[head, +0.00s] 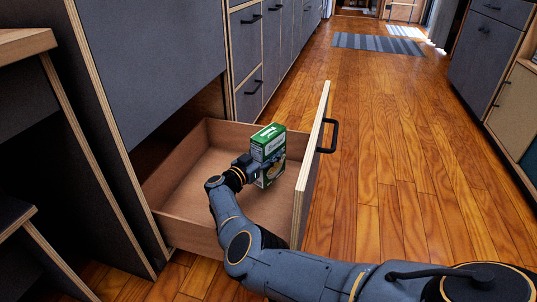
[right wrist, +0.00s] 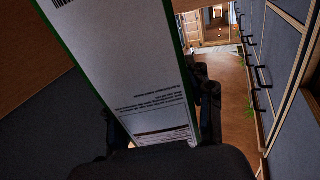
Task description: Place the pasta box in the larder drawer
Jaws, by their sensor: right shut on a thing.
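The green pasta box (head: 271,141) is upright over the open larder drawer (head: 186,203) in the head view. My right gripper (head: 256,166) is shut on the box from its left side. In the right wrist view the box's pale printed side (right wrist: 125,65) fills much of the picture, with one finger (right wrist: 209,105) beside it. Whether the box's bottom touches the drawer floor cannot be told. The drawer is pulled out, and its bare wooden inside shows around the box. My left gripper is not in view.
The drawer front with a black handle (head: 328,135) stands to the right of the box. Grey cabinets (head: 150,55) rise behind the drawer. The wooden floor (head: 385,150) to the right is clear, with a striped rug (head: 378,43) farther off.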

